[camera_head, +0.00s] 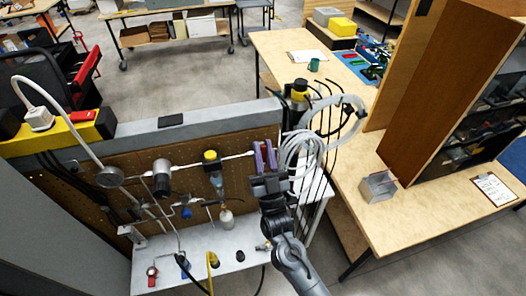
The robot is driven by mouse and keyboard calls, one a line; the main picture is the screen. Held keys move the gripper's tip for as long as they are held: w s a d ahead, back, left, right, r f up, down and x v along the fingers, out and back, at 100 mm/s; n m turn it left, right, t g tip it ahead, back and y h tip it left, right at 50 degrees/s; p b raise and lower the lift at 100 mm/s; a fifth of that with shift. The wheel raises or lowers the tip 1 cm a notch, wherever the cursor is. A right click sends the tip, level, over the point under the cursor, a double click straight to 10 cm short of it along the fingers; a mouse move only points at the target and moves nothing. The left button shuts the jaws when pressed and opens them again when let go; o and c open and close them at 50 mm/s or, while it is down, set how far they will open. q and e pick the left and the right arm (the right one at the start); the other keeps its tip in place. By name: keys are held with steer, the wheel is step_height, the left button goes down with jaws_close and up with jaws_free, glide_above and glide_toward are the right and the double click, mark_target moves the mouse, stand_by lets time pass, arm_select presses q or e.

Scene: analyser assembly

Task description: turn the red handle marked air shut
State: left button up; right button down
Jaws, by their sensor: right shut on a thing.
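My right gripper (264,155) reaches up from the lower right, in front of the pegboard's right end. Its two purple fingers are close together by the right end of a pale horizontal pipe (236,156). It is shut on a small part there, which the fingers and wrist hide; I cannot tell its colour or marking. A small red round part (152,271) sits low at the left on the grey bench; I cannot read any label on it. No handle marked air can be made out. My left gripper is not in view.
The pegboard (130,172) carries pipes, a gauge-like round part and a yellow-capped fitting (210,156). Clear coiled tubing (302,153) and dark hoses hang just right of my gripper. The grey bench (210,240) holds small parts; a wooden table (425,215) stands at right.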

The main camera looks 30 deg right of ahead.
steer(key=c, duration=1.1)
jaws_free()
steer(key=shift+f, duration=0.1)
steer(key=shift+s+f, duration=0.2)
steer(key=shift+s, duration=0.05)
steer(key=shift+b+v, duration=1.05)
steer(key=shift+v, duration=4)
